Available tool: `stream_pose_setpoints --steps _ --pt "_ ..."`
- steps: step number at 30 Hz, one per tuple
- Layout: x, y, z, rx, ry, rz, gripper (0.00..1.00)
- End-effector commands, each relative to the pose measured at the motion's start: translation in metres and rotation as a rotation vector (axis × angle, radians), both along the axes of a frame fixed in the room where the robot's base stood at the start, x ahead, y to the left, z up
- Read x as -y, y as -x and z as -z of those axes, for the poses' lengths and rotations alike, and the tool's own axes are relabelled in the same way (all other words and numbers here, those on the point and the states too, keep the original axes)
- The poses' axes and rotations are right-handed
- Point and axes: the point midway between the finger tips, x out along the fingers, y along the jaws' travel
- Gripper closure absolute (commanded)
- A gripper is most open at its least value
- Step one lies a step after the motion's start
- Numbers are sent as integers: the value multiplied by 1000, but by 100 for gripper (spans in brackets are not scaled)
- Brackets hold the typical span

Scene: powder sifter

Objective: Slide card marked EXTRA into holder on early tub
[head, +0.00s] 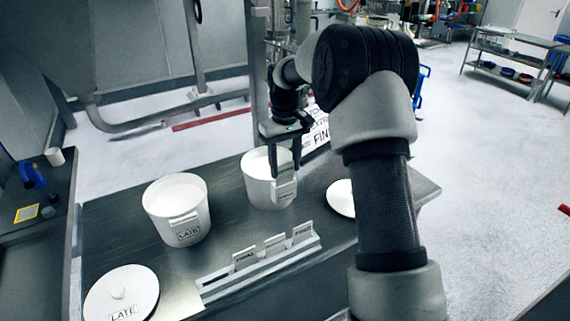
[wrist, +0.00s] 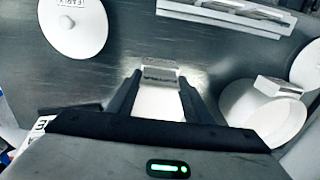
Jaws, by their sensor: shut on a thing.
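The early tub (head: 258,184), an open white tub, stands at the middle of the table. My gripper (head: 285,172) points down at its front side, fingers shut on a pale card (head: 285,174). The card is at or just above the small holder (head: 283,197) on the tub's front; I cannot tell how far it is in. In the wrist view, my gripper's fingers (wrist: 158,92) flank a white surface, with a pale lettered piece (wrist: 159,70) just beyond their tips. The card's lettering is too small to read, and my gripper hides much of this tub.
The LATE tub (head: 160,214) with its own holder stands to the left. The LATE lid (head: 135,295) lies front left. Another white lid (head: 340,199) lies right, partly behind my arm. A rack (head: 215,286) with three upright cards lies in front of the tubs.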

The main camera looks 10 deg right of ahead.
Motion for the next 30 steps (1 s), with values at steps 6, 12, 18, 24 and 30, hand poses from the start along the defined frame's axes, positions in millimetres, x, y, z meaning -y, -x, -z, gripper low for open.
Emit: stream_pose_setpoints --steps 6,12,18,24,30 --pt "0 0 0 0 0 0 75" --pt "0 0 4 0 0 0 75" --pt "0 0 8 0 0 0 75" --pt "0 0 12 0 0 0 75" --pt "0 0 16 0 0 0 75"
